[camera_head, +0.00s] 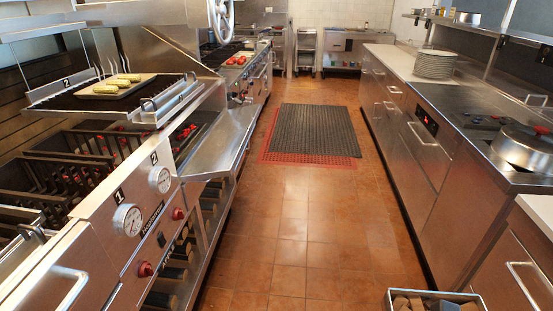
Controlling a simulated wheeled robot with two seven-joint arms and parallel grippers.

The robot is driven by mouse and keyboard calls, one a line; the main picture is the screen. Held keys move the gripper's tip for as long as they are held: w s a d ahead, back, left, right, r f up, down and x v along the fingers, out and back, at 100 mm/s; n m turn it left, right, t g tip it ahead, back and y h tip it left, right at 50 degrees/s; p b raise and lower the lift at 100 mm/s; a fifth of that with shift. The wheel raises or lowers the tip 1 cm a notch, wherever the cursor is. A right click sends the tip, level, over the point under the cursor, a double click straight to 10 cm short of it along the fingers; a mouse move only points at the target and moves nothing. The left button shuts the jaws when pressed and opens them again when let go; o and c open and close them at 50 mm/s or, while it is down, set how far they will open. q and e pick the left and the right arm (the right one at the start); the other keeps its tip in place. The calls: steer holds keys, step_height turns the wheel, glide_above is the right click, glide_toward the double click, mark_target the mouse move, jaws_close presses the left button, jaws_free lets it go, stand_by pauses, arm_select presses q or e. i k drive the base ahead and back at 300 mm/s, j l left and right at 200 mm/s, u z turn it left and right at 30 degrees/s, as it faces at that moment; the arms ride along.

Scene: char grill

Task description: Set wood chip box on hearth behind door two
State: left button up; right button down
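Neither of my grippers shows in the head view. An open box with a pale rim (455,293), holding brown wood pieces, is at the bottom edge right of centre; its lower part is cut off. I cannot tell for sure that it is the wood chip box. The steel char grill (95,245) stands at left. Its front carries a label 1 (119,196) and a label 2 (154,157), each near a round gauge. Behind this front, red glowing coals (187,130) show past dark grates (85,147). I cannot tell how door two stands.
A raised grill rack (60,98) holds a board with yellow food. Logs (177,273) lie on a shelf under the grill. A steel counter (465,100) with plates (435,64) and a pot (525,145) runs along the right. The tiled aisle (300,220) is free, with mats farther back.

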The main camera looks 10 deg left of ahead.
mark_target(174, 145)
steer(key=i+l, duration=0.1)
steer(key=i, duration=0.9)
steer(key=i+l, duration=0.15)
steer(key=i, duration=0.8)
steer(key=i+l, duration=0.1)
steer(key=i, duration=0.9)
steer(key=i+j+u, duration=0.1)
steer(key=u, duration=0.4)
steer(key=i+l+u, duration=0.1)
steer(key=i+u, duration=0.25)
steer(key=u, duration=0.15)
steer(key=i+l+u, duration=0.1)
steer(key=u, duration=0.35)
steer(key=i+l+u, duration=0.2)
steer(key=u, duration=0.3)
steer(key=i+l+u, duration=0.25)
steer(key=u, duration=0.25)
steer(key=i+l+u, duration=0.1)
steer(key=l+u, duration=0.25)
steer(key=u, duration=0.15)
steer(key=i+j+u, duration=0.1)
steer(key=u, duration=0.35)
steer(key=i+j+u, duration=0.2)
steer(key=u, duration=0.25)
steer(key=i+j+u, duration=0.1)
steer(key=u, duration=0.3)
steer(key=i, duration=0.05)
